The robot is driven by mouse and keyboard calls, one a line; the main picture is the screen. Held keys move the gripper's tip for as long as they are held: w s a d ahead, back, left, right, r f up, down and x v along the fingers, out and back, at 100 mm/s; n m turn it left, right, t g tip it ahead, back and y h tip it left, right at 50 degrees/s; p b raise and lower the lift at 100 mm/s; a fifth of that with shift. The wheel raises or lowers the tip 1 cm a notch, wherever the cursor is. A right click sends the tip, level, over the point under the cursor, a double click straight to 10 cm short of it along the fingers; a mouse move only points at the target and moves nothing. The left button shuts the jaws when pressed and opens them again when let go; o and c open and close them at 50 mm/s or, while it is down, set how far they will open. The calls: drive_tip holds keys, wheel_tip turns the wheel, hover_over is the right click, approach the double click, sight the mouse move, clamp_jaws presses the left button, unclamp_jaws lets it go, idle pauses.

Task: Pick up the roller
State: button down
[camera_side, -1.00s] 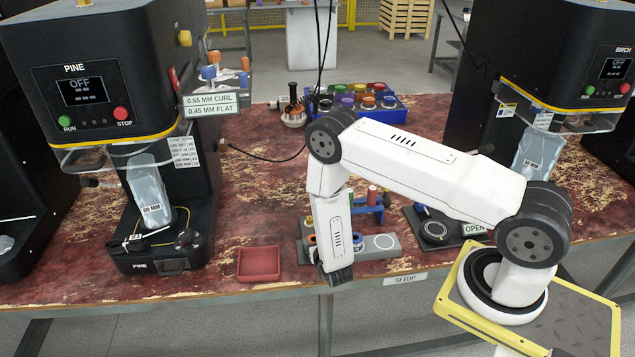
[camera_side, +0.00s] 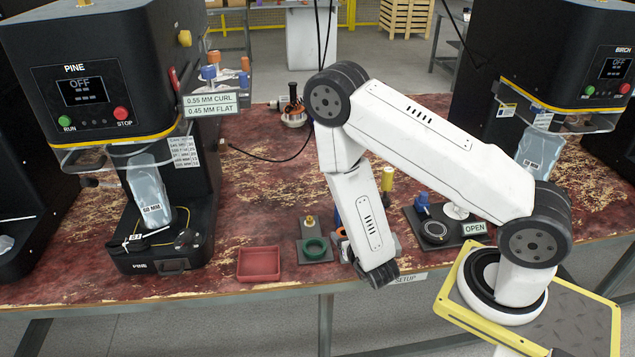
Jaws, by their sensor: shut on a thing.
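My gripper is hidden behind my own forearm and wrist, above the front of the bench by the SETUP label (camera_side: 405,279). Its fingers and anything between them do not show. I cannot pick out the roller with certainty. A small upright gold-tipped piece (camera_side: 310,223) and a green ring (camera_side: 314,248) stand on a dark pad (camera_side: 322,259) left of my forearm. A taller yellow-topped piece (camera_side: 387,179) stands upright behind my forearm. The grey setup fixture is mostly covered by my arm.
An empty red tray (camera_side: 258,263) lies left of the pad. The PINE seamer (camera_side: 95,85) stands left and the BIRCH seamer (camera_side: 570,80) right. A dark OPEN plate (camera_side: 437,232) bears a blue-topped piece (camera_side: 422,202). The bench behind the red tray is bare.

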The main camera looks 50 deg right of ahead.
drive_tip(key=shift+s+a+r, duration=0.1)
drive_tip(key=shift+s+r, duration=0.15)
drive_tip(key=shift+s, duration=0.35)
drive_tip(key=shift+s+a+r, duration=0.1)
drive_tip(key=shift+s+r, duration=0.2)
drive_tip(key=shift+s, duration=0.25)
drive_tip(key=shift+s+a+r, duration=0.1)
drive_tip(key=shift+s+r, duration=0.15)
drive_tip(key=shift+s, duration=0.35)
hover_over(261, 270)
drive_tip(key=s, duration=0.1)
drive_tip(key=shift+m+h, duration=0.3)
drive_tip(key=shift+h, duration=0.1)
wheel_tip(261, 270, down, 9)
drive_tip(key=shift+r, duration=0.2)
drive_tip(key=shift+w+f, duration=0.4)
drive_tip(key=shift+f, duration=0.05)
drive_tip(key=shift+f, duration=0.1)
